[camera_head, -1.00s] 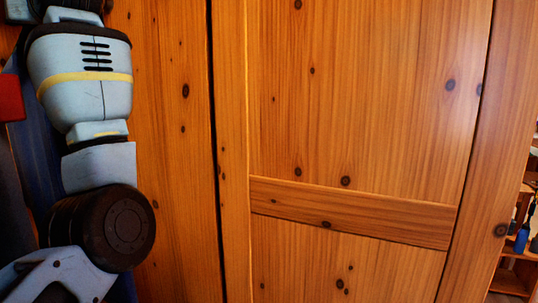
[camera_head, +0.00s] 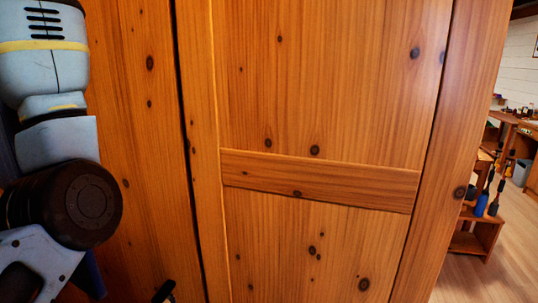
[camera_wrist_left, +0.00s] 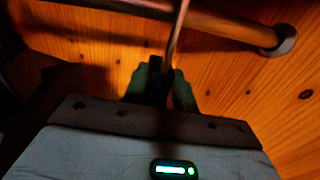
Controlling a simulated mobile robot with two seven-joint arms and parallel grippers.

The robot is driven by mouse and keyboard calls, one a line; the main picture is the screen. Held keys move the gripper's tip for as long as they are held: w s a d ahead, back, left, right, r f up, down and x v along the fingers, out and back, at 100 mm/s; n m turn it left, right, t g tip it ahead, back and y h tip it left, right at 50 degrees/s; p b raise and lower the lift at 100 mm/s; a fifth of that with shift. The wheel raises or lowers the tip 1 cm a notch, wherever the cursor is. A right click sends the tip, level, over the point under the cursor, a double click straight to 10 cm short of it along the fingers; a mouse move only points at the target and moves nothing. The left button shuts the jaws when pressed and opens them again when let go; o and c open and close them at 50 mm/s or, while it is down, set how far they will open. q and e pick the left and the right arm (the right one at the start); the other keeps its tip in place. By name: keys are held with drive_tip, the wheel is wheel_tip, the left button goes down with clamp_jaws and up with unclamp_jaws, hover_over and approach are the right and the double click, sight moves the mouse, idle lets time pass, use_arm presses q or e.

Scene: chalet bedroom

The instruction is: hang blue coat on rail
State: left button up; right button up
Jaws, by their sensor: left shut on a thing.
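The rail (camera_wrist_left: 235,27) is a dark round bar across the top of the left wrist view, ending at a round mount on the wooden wall. My left gripper (camera_wrist_left: 160,88) is below it, shut on a thin, dark upright piece (camera_wrist_left: 179,30) that rises past the rail; it looks like a hanger's hook, but the dim picture leaves this unclear. I cannot tell whether it touches the rail. A dark blue strip, seemingly the blue coat (camera_head: 92,278), shows behind my left arm in the head view; most of it is hidden. My right gripper is out of view.
A knotty wooden wardrobe door (camera_head: 320,110) fills the middle of the head view, close in front. At the right are a low wooden shelf (camera_head: 477,238) with blue-and-black items and open floor (camera_head: 500,275).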

use_arm(q)
drive_tip(key=shift+r, duration=0.1)
drive_tip(key=shift+s+r, duration=0.1)
drive_tip(key=shift+r, duration=1.45)
clamp_jaws()
drive_tip(key=shift+s+d+f, duration=0.1)
drive_tip(key=shift+s+d, duration=0.25)
drive_tip(key=shift+d, duration=0.95)
drive_tip(key=shift+s+d+r, duration=0.1)
drive_tip(key=shift+s+d, duration=0.3)
drive_tip(key=shift+d, duration=0.85)
drive_tip(key=shift+s+d+f, duration=0.1)
drive_tip(key=shift+s+d, duration=0.25)
drive_tip(key=shift+d, duration=0.95)
